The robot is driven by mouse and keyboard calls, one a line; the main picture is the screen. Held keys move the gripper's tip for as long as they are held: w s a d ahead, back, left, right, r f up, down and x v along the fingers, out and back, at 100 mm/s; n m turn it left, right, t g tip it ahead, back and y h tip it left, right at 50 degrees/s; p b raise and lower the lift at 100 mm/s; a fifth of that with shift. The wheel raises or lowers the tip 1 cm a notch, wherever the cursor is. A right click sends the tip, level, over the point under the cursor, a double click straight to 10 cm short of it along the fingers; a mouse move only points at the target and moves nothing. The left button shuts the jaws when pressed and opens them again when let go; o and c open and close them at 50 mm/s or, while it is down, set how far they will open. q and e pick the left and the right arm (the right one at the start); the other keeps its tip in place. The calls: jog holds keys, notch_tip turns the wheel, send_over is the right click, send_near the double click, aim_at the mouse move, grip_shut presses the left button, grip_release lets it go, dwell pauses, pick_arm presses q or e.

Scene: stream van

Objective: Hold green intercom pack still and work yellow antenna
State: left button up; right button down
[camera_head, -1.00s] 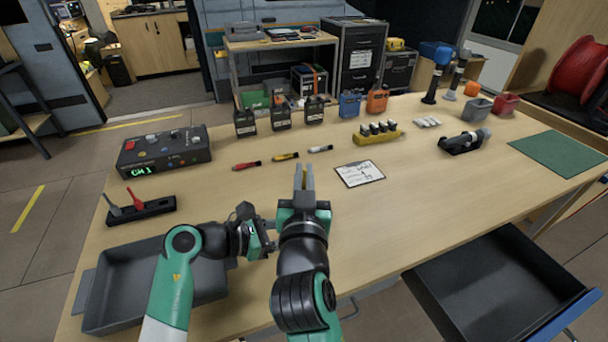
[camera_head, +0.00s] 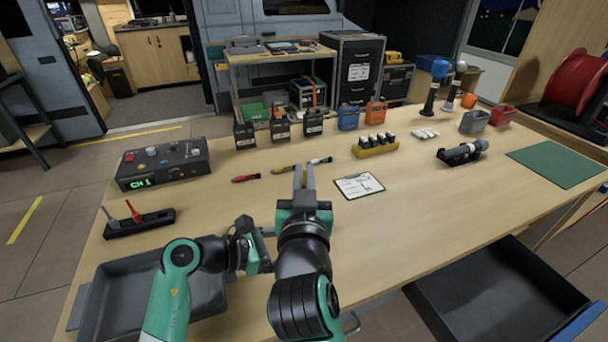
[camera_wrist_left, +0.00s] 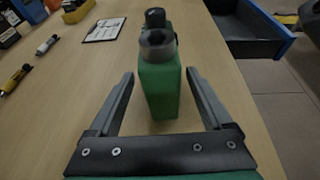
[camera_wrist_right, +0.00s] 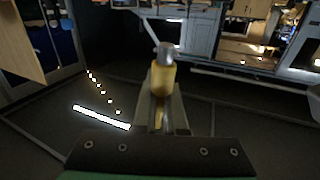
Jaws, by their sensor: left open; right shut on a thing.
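The green intercom pack (camera_wrist_left: 162,90) stands between the fingers of my left gripper (camera_wrist_left: 160,100) in the left wrist view, with a gap on each side. It has a dark ring-shaped socket and a black knob on top. In the head view my right arm seems to hide it. My left gripper (camera_head: 266,240) is open beside my right arm. My right gripper (camera_head: 304,180) is shut on the yellow antenna (camera_wrist_right: 161,82), which shows a silver end in the right wrist view.
Red, yellow and white slim pieces lie behind my right gripper. A clipboard (camera_head: 359,185) lies to its right. A control box (camera_head: 165,163) and a grey tray (camera_head: 90,300) are at left. Packs stand in a row at the back.

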pick_arm(q)
jog(key=shift+a, duration=0.1)
jog(key=v, duration=1.2)
